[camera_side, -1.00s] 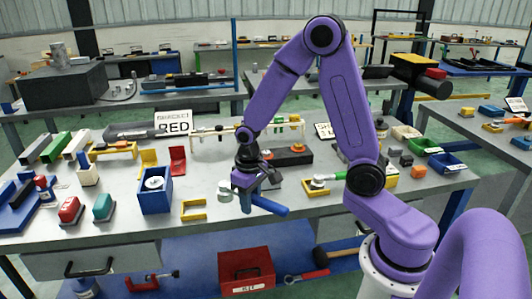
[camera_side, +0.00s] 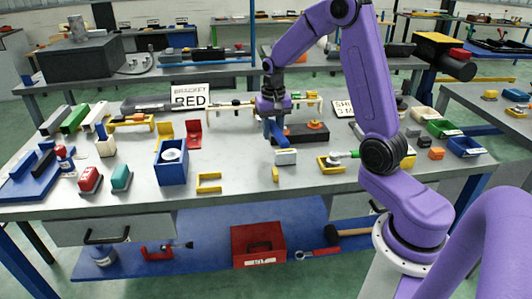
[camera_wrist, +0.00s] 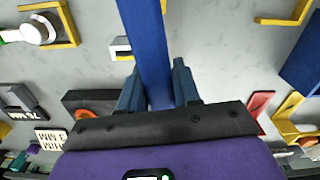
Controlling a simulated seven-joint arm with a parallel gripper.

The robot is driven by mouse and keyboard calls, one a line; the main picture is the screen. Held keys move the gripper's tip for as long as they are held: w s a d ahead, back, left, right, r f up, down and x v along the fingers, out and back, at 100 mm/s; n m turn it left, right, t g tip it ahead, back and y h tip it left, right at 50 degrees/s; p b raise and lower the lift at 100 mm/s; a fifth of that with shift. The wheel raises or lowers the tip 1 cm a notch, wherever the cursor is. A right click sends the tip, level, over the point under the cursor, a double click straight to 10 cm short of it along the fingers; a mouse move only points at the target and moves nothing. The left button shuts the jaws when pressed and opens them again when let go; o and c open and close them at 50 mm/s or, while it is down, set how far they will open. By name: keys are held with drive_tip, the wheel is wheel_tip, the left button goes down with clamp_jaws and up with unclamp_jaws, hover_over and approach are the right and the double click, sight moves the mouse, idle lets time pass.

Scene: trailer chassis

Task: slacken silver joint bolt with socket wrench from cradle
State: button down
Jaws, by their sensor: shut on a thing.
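My gripper (camera_side: 272,112) is shut on a blue bar-shaped tool handle (camera_wrist: 146,45), likely the socket wrench. A yellow bracket (camera_side: 209,189) on the table, possibly part of the cradle, is empty. I cannot pick out the silver joint bolt with certainty.
A small silver-white block (camera_side: 286,157) lies just below the tool. The dark block (camera_side: 298,134) stands behind it. A yellow frame (camera_side: 326,168) with a green-handled item is at right. A blue box (camera_side: 172,174) is at left.

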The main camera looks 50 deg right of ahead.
drive_tip(key=d+r+m, duration=0.2)
drive_tip(key=d+m, duration=0.1)
drive_tip(key=d, duration=0.4)
drive_tip(key=shift+w+d+r, duration=0.15)
drive_tip(key=shift+d+r, duration=0.05)
drive_tip(key=shift+r, duration=0.05)
drive_tip(key=shift+f, duration=3.3)
drive_tip(key=shift+f, duration=0.75)
drive_tip(key=shift+s+d+n, duration=0.45)
drive_tip(key=shift+s+n, duration=0.05)
drive_tip(key=shift+n, duration=0.4)
drive_tip(key=shift+s+d+n, duration=0.45)
drive_tip(key=shift+d+n, duration=0.1)
drive_tip(key=shift+n, duration=0.35)
